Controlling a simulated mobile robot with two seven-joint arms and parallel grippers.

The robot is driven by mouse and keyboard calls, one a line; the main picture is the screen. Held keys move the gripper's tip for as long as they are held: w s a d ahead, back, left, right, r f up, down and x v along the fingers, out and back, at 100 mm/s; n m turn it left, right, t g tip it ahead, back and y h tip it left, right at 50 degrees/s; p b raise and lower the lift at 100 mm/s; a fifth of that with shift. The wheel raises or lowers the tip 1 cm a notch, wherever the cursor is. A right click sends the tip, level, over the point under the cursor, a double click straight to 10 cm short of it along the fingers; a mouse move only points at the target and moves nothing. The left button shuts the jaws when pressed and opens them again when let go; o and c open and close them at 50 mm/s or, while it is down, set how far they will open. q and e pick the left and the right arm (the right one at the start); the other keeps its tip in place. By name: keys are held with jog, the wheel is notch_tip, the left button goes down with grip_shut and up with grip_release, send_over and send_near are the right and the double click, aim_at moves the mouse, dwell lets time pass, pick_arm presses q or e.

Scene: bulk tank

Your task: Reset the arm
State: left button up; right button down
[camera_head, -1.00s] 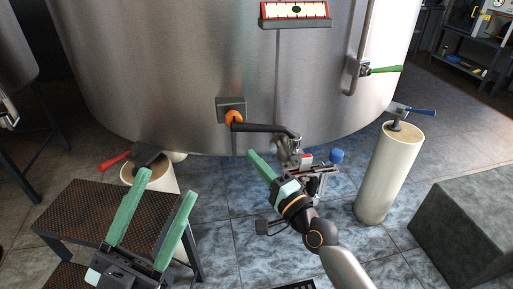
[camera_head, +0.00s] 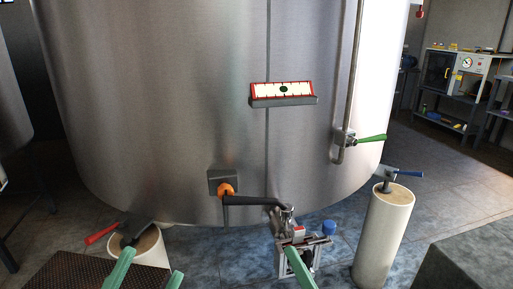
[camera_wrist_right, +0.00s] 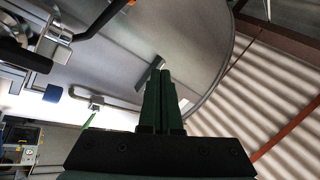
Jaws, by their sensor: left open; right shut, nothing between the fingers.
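My left gripper (camera_head: 148,275) shows at the bottom left of the head view as two green fingers, spread apart and empty. My right gripper (camera_head: 297,262) shows at the bottom centre of the head view, in front of the valve fitting (camera_head: 284,222) under the tank. In the right wrist view its dark green fingers (camera_wrist_right: 161,85) lie together with nothing between them. My arms are otherwise below the head view's frame.
The steel tank (camera_head: 160,110) fills the middle, with a gauge (camera_head: 283,93), an orange-hubbed black lever (camera_head: 245,199) and a green-handled valve (camera_head: 370,139). White posts carry a red handle (camera_head: 101,234) and a blue handle (camera_head: 409,174). A brown step (camera_head: 75,275) stands lower left.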

jog(key=s+d+r+n+t+y+p, duration=0.2)
jog(key=s+d+r+n+y, duration=0.3)
jog(key=s+r+n, duration=0.95)
pick_arm(q)
jog(key=w+a+f+n+g+y+p, duration=0.2)
jog(key=w+f+n+g+y+p, duration=0.2)
jog(key=w+f+n+y+p, duration=0.55)
pick_arm(e)
jog(key=w+d+f+m+g+h+p, duration=0.3)
jog(key=w+f+m+g+h+p, duration=0.15)
jog(key=w+f+h, duration=0.55)
pick_arm(q)
jog(key=s+a+f+n+g+y+p, duration=0.1)
jog(key=s+a+f+g+y+p, duration=0.1)
jog(key=s+f+g+p, duration=0.6)
jog(key=s+f+y+p, duration=0.1)
jog(key=s+f+p, duration=0.1)
jog(key=s+p, duration=0.1)
jog(key=shift+s+g+p, duration=0.3)
pick_arm(e)
jog(key=s+d+f+m+g+h, duration=0.2)
jog(key=s+f+g, duration=0.6)
jog(key=f, duration=0.5)
jog(key=s+m+h, duration=0.1)
jog(key=s, duration=0.1)
jog(key=shift+s, duration=0.3)
pick_arm(q)
jog(key=shift+y, duration=0.25)
